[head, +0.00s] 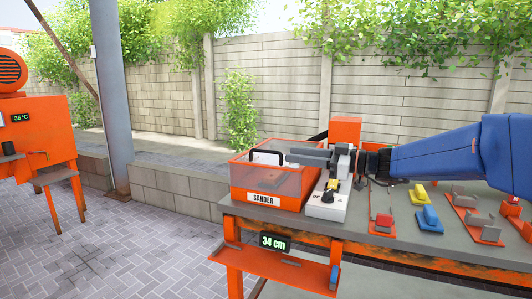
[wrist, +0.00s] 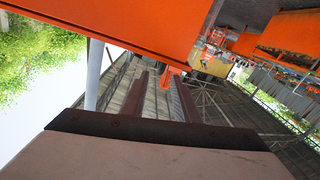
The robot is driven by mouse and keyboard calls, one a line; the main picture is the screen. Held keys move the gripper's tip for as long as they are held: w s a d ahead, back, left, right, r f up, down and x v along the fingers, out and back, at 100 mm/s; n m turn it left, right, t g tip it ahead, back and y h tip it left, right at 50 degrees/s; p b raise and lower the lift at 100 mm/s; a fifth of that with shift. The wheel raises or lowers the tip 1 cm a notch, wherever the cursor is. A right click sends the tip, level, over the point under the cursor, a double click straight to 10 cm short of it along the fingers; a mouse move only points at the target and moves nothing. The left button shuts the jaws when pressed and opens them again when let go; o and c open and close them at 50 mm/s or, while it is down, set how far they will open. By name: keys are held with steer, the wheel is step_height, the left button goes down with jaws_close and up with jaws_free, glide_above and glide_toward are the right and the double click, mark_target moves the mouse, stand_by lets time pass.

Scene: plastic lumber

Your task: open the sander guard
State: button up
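The sander (head: 263,199) is an orange box with a "SANDER" label at the left end of the bench. Its clear guard (head: 262,172) appears to lie down over the top, with a black loop handle (head: 265,151) standing on it. My gripper (head: 292,156) reaches in from the right, its grey fingers above the guard and pointing left towards the handle. Contact with the handle cannot be told. In the wrist view my gripper (wrist: 162,76) shows two fingers with a gap between them and nothing held. A large orange panel (wrist: 130,25) fills the top there.
A pale control box (head: 327,205) with a yellow piece and black knob stands right of the sander. Coloured blocks and plates (head: 427,218) lie along the grey bench (head: 375,242). A "34 cm" display (head: 273,241) hangs in front. An orange machine (head: 38,130) stands at left; paving between is clear.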

mark_target(255, 150)
steer(key=x, duration=1)
steer(key=shift+a, duration=0.15)
jaws_close()
